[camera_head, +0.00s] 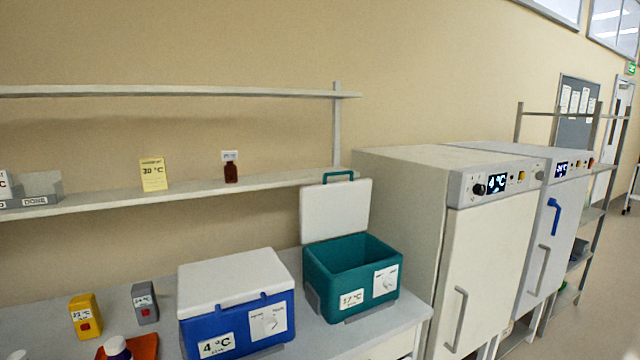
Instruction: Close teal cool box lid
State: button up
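The teal cool box (318,266) stands at the right end of the grey bench, with a 17 °C label and a dial plate on its front. Its white lid (335,212) is open and stands upright at the back of the box, with a teal handle (338,174) at its top edge. The inside looks empty as far as I see. My gripper is not in view.
A blue cool box (238,318) marked 4 °C, its white lid shut, stands just left of the teal one. A yellow timer (85,317), a grey timer (145,303) and an orange tray (143,346) lie further left. A shelf (270,184) runs above; a white cabinet (400,200) stands right.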

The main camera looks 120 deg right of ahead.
aim_at(327, 211)
jog(key=i, duration=0.25)
jog(key=z, duration=4.35)
jog(key=i, duration=0.5)
jog(key=z, duration=0.1)
jog(key=k, duration=0.5)
jog(key=z, duration=1.7)
jog(key=i, duration=1.8)
jog(key=u, duration=2.45)
